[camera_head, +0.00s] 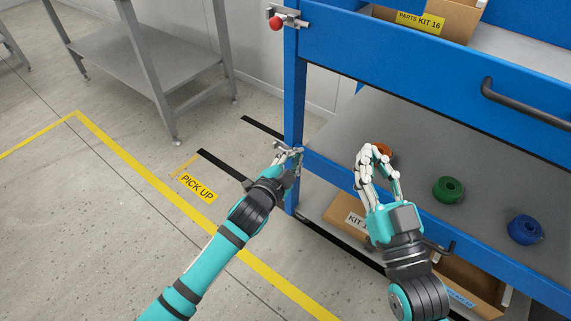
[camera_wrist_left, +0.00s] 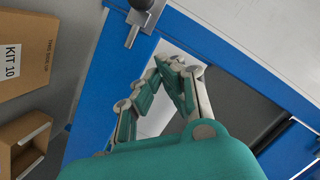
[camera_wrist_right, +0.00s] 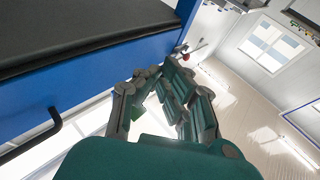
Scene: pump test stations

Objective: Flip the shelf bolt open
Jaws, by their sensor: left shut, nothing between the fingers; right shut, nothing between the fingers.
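A metal bolt with a red knob (camera_head: 276,22) is on the blue front post, at upper left of the head view. The red knob also shows small in the right wrist view (camera_wrist_right: 200,46). In the left wrist view a grey metal bolt (camera_wrist_left: 140,18) sits on a blue frame member, just beyond my left fingers. My left gripper (camera_head: 287,152) is shut and empty beside the blue post, at the level of the lower shelf's front rail. Its fingers partly hide the metal there; contact is unclear. My right gripper (camera_head: 376,160) is shut and empty above the grey shelf (camera_head: 440,150).
An orange (camera_head: 384,150), a green (camera_head: 449,189) and a blue ring-shaped part (camera_head: 525,229) lie on the shelf. A blue drawer front with a dark handle (camera_head: 520,108) overhangs it. Cardboard kit boxes (camera_head: 345,212) stand below. Open floor lies left.

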